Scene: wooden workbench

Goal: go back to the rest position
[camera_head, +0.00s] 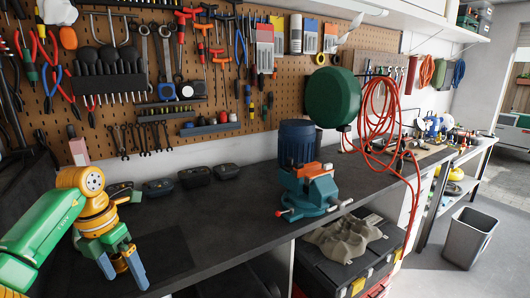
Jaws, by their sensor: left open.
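My left arm (42,236), green and yellow, comes in from the left edge. Its left gripper (122,275) points down over the near left part of the dark workbench top (190,235). Its two fingers are apart, and I see nothing held between them. I cannot tell how far the fingertips are above the surface. My right gripper and right arm do not show.
A teal vise (308,190) stands on the bench with a blue cylinder (296,142) behind it. Several dark cases (192,176) line the back. A red hose (377,125) hangs right of a green reel (332,97). The bench between gripper and vise is clear.

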